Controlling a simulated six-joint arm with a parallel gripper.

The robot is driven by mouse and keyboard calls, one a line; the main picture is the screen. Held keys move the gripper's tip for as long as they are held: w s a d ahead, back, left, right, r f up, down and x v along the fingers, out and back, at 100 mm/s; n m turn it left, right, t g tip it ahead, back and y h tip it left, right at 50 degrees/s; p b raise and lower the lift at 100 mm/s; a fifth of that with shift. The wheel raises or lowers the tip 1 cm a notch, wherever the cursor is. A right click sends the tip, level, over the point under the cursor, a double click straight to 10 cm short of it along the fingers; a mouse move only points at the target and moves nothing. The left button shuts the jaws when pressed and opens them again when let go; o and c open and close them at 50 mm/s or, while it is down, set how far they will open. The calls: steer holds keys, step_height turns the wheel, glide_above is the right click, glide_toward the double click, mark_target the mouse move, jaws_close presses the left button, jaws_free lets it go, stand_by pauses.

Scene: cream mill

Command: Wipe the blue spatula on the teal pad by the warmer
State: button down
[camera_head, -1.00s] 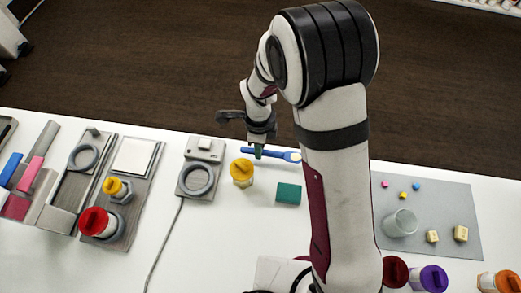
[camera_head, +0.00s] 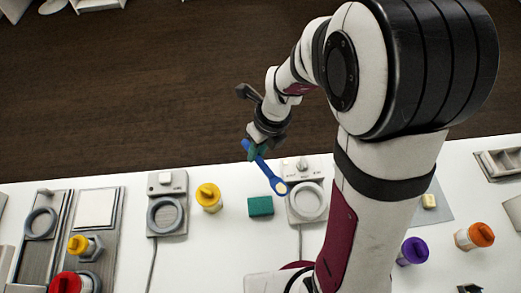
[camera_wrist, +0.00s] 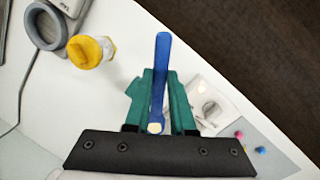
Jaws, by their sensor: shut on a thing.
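My gripper (camera_head: 258,153) is shut on the blue spatula (camera_head: 264,167), above the table's back edge. The spatula slants in the head view, its pale-tipped end (camera_head: 281,187) down and to the right, in front of the ring warmer's left edge. The wrist view shows the spatula (camera_wrist: 162,65) between my two green fingers (camera_wrist: 160,95). The teal pad (camera_head: 260,206) lies flat on the table, left of the warmer (camera_head: 304,192); the spatula is apart from it.
A yellow-lidded jar (camera_head: 208,197) stands left of the pad, with a second ring device (camera_head: 167,205) beyond it. Purple (camera_head: 413,251) and orange (camera_head: 480,236) jars stand at the right. The white table is bare in front of the pad.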

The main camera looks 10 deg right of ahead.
steer(key=m, duration=0.1)
steer(key=m+t, duration=0.1)
steer(key=m, duration=0.3)
steer(key=shift+w+d+t, duration=0.1)
steer(key=shift+w+t, duration=0.15)
steer(key=shift+t, duration=0.05)
steer(key=shift+w+f+m, duration=0.1)
steer(key=shift+f+m, duration=0.05)
steer(key=shift+m, duration=0.35)
steer(key=shift+f, duration=2.3)
steer(key=shift+f, duration=0.55)
steer(key=shift+w, duration=0.8)
steer(key=shift+s, duration=0.8)
